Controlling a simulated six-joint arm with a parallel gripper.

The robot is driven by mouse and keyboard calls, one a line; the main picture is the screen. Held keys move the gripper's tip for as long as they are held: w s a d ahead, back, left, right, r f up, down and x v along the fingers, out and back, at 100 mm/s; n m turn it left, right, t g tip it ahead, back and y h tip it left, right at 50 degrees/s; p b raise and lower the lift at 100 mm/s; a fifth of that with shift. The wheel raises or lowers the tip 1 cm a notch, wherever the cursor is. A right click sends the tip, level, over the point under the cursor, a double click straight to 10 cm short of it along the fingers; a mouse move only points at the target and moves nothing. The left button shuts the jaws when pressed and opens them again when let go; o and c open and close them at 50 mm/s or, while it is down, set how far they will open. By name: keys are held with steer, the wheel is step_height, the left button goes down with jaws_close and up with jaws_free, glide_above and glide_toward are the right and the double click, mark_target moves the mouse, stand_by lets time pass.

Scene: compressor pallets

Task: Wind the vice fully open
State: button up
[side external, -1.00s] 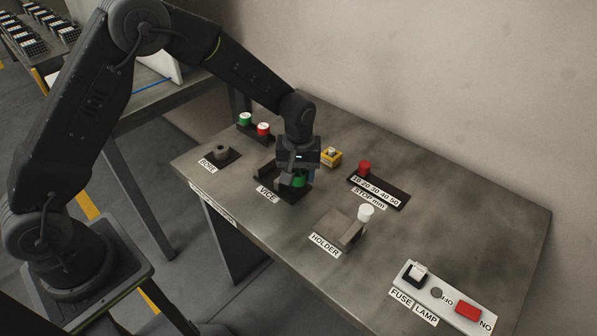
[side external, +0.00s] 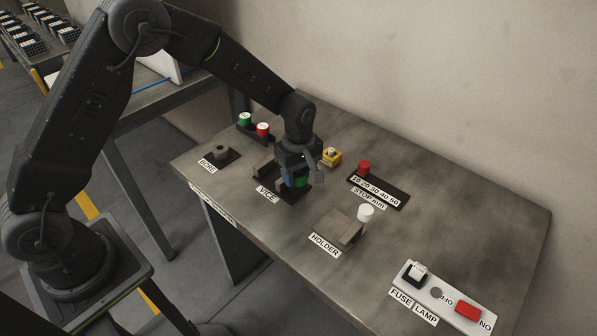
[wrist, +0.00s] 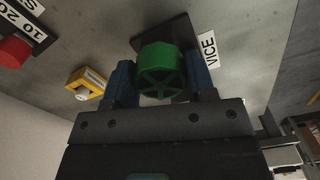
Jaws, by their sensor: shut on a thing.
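The vice (side external: 265,172) is a dark fixture behind the VICE label on the bench, mostly hidden by my gripper in the side view. Its green spoked handwheel (wrist: 160,72) is between my two blue fingers in the wrist view. A sliver of the green wheel shows in the side view (side external: 301,180). My gripper (wrist: 160,84) is shut on the green handwheel, with one finger on each side of its rim. How far the vice jaws are apart is hidden.
A yellow block (side external: 331,157) and the red-knobbed STOP mm scale (side external: 365,167) lie to the right. The BORE fixture (side external: 221,153) is to the left, with green and red buttons (side external: 254,125) behind. The HOLDER (side external: 342,226) and a fuse and lamp panel (side external: 441,298) stand nearer the front right.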

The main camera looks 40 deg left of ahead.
stand_by(0.4)
steer(key=o, duration=0.9)
steer(key=shift+r, duration=6.95)
